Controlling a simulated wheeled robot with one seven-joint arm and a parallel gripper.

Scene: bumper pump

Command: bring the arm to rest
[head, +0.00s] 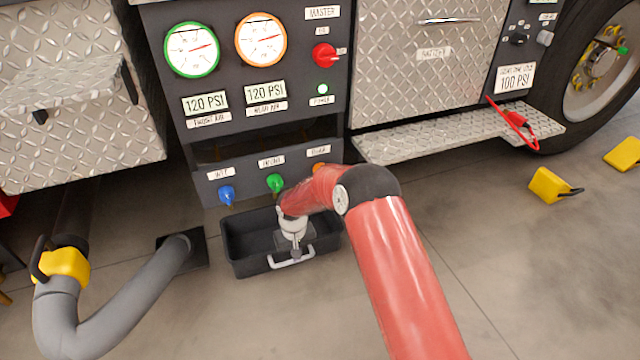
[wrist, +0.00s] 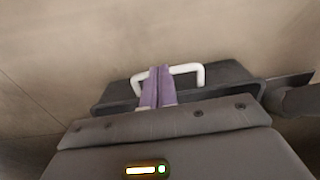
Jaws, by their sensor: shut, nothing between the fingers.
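My red arm reaches down from the lower right in the head view, bent at its dark joint. My gripper (head: 294,252) hangs over the front part of a black tray under the pump panel. In the wrist view its two purple fingers (wrist: 158,72) are pressed together with nothing between them. They overlap the tray's white handle (wrist: 190,72) in the picture; whether they touch it I cannot tell. The fingertips are too small to make out in the head view.
The black tray (head: 234,243) stands on the floor below the panel (head: 185,150) with its gauges and blue and green knobs. A grey hose (head: 125,300) lies left. Yellow chocks (head: 550,185) sit on otherwise open floor.

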